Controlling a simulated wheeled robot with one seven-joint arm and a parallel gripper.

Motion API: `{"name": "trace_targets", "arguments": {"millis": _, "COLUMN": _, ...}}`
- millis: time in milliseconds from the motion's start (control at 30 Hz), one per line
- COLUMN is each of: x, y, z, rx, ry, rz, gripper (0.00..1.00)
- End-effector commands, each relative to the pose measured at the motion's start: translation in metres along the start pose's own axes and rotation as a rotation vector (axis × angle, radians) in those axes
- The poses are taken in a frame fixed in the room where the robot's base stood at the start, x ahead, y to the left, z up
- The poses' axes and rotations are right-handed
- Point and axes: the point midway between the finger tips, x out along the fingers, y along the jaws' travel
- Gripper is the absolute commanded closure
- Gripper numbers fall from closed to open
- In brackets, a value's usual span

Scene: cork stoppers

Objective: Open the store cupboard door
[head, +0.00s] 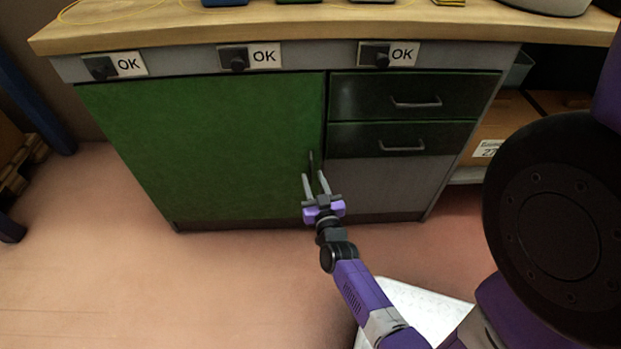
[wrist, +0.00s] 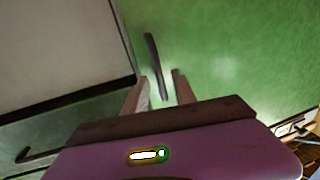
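The store cupboard door (head: 210,150) is a large green panel at the left of the bench unit and looks closed. Its upright dark handle (head: 311,162) is near the door's right edge. My gripper (head: 314,176) is in front of the handle, fingers pointing at the door. In the wrist view the green door (wrist: 230,50) fills the right side. The handle (wrist: 155,65) stands between the two pale fingers (wrist: 161,88), which are apart with a gap showing beside the handle. I cannot tell whether the fingertips reach past the handle.
Two dark green drawers (head: 415,97) with bar handles sit right of the door, above a grey panel (head: 375,185). A wooden worktop (head: 330,25) lies above. Cardboard boxes (head: 500,115) are on a shelf at right. The floor (head: 150,270) before the door is clear.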

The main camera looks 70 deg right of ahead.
Motion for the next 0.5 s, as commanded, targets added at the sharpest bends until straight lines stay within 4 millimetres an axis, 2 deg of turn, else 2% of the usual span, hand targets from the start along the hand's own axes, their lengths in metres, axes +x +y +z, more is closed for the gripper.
{"name": "trace_targets", "arguments": {"millis": 200, "x": 0.018, "y": 0.000, "z": 0.001, "rx": 0.000, "ry": 0.000, "rz": -0.001, "gripper": 0.68}}
{"name": "trace_targets", "arguments": {"millis": 500, "x": 0.020, "y": -0.001, "z": 0.000, "rx": 0.000, "ry": -0.001, "rz": -0.001, "gripper": 0.70}}
